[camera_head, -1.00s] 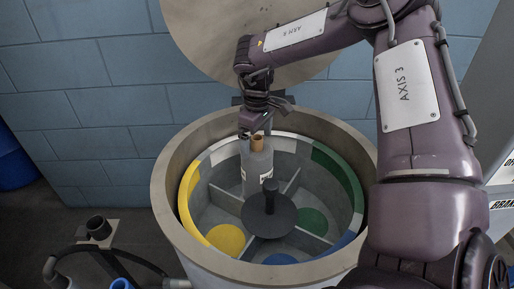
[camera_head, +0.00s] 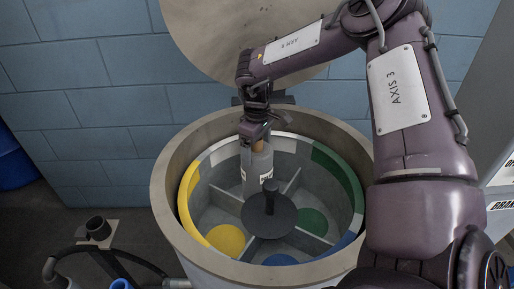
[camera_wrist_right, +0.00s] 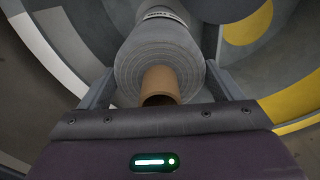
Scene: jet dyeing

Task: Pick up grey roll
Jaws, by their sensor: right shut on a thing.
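The grey roll (camera_head: 257,172) stands upright in the rear compartment of the round tub, with its brown core tube showing at the top. My right gripper (camera_head: 256,140) is over the roll's top end, coming down from above. In the right wrist view, the grey roll (camera_wrist_right: 160,62) lies between the two fingers of my right gripper (camera_wrist_right: 162,80), one finger on each side, and the gripper is shut on it. The roll's lower end is hidden in the head view. My left gripper is not in view.
The round tub (camera_head: 172,215) has a high rim around the roll. A dark central hub with a knob (camera_head: 270,215) stands just in front of the roll. Yellow (camera_head: 226,239) and green (camera_head: 312,221) discs mark other compartments. A round lid stands behind.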

